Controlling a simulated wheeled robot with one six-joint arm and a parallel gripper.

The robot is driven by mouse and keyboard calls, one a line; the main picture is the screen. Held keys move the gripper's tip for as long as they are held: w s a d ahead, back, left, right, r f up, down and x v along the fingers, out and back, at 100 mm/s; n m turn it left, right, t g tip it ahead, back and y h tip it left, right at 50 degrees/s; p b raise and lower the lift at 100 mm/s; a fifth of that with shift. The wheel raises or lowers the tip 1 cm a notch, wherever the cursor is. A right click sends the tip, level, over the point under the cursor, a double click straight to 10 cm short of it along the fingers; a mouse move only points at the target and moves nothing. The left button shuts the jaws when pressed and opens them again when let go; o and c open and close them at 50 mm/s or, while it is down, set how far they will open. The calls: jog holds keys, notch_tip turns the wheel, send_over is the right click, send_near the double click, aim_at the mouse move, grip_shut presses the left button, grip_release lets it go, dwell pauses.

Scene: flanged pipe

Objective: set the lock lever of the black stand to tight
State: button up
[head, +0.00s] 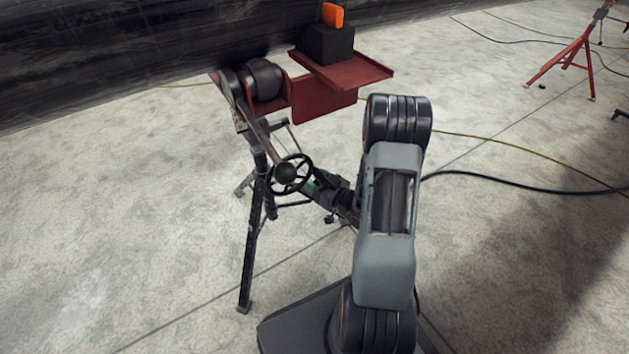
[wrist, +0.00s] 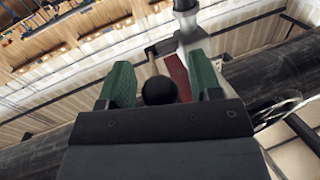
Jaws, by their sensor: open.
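The black stand (head: 249,262) stands on splayed legs left of my arm. A lever (head: 264,140) slants down from its head and seems to end in a black ball knob (head: 286,172), seen in front of a spoked handwheel (head: 305,161). My gripper (head: 312,186) has green fingers and is close to the right of the handwheel, partly hidden by my arm. In the wrist view my gripper (wrist: 161,78) is open, and the black ball (wrist: 158,91) shows between its fingers with gaps on both sides. I cannot tell whether anything touches, or read the lever's setting.
A red bracket and tray (head: 352,73) beside the stand's head carry a black box (head: 325,46) with an orange block (head: 333,15). A large dark pipe (head: 130,50) runs behind. Cables (head: 520,188) cross the floor at right. A red stand (head: 567,55) is far right. The left floor is clear.

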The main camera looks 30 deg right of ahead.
jog(key=shift+w, duration=0.2)
jog(key=shift+c, duration=0.3)
grip_shut()
